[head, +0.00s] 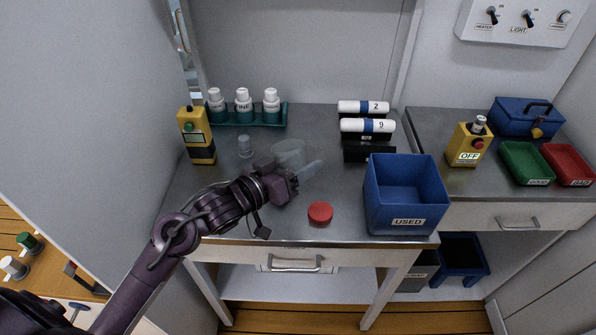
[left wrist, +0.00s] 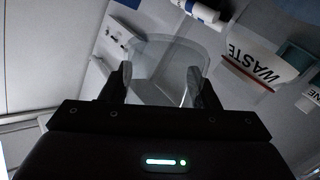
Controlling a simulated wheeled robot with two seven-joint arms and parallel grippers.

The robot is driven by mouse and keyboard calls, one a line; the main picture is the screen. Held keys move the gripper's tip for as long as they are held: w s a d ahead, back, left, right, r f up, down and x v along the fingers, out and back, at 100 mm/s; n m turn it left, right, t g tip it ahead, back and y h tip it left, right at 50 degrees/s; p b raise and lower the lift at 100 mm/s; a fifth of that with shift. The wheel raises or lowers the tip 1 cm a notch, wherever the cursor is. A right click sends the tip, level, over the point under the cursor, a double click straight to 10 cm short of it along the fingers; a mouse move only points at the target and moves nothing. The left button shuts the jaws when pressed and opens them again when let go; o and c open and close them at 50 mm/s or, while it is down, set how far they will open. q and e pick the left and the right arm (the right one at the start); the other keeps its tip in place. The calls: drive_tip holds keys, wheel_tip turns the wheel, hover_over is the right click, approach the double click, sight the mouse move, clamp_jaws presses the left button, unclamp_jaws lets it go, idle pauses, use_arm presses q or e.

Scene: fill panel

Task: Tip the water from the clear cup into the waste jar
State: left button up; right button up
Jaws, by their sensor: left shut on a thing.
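My left gripper (head: 294,181) is over the middle of the bench, shut on the clear cup (left wrist: 160,68), which sits between both fingers in the left wrist view. In the head view the cup (head: 312,169) is a pale see-through shape just past the jaws and looks tilted. A wider clear jar (head: 288,150), apparently the waste jar, stands just behind the gripper, its lower front partly hidden. A WASTE label (left wrist: 255,62) shows right of the cup in the left wrist view. I cannot make out the water level or whether cup and jar touch. My right gripper is not in view.
A red cap (head: 320,213) lies in front of the gripper. The blue USED bin (head: 407,196) stands to the right. A small clear vial (head: 245,147), a yellow meter (head: 197,136) and a teal bottle rack (head: 247,117) are left and behind. Black roll holders (head: 369,152) stand behind the bin.

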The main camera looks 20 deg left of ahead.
use_arm(q)
drive_tip(key=m+b, duration=0.1)
drive_tip(key=d+m+t+b, duration=0.1)
drive_tip(key=m+b, duration=0.1)
drive_tip(key=shift+s+r, duration=0.15)
drive_tip(key=shift+s, duration=0.25)
drive_tip(key=shift+r+m, duration=0.25)
drive_tip(key=shift+m, duration=0.35)
drive_tip(key=shift+s, duration=0.1)
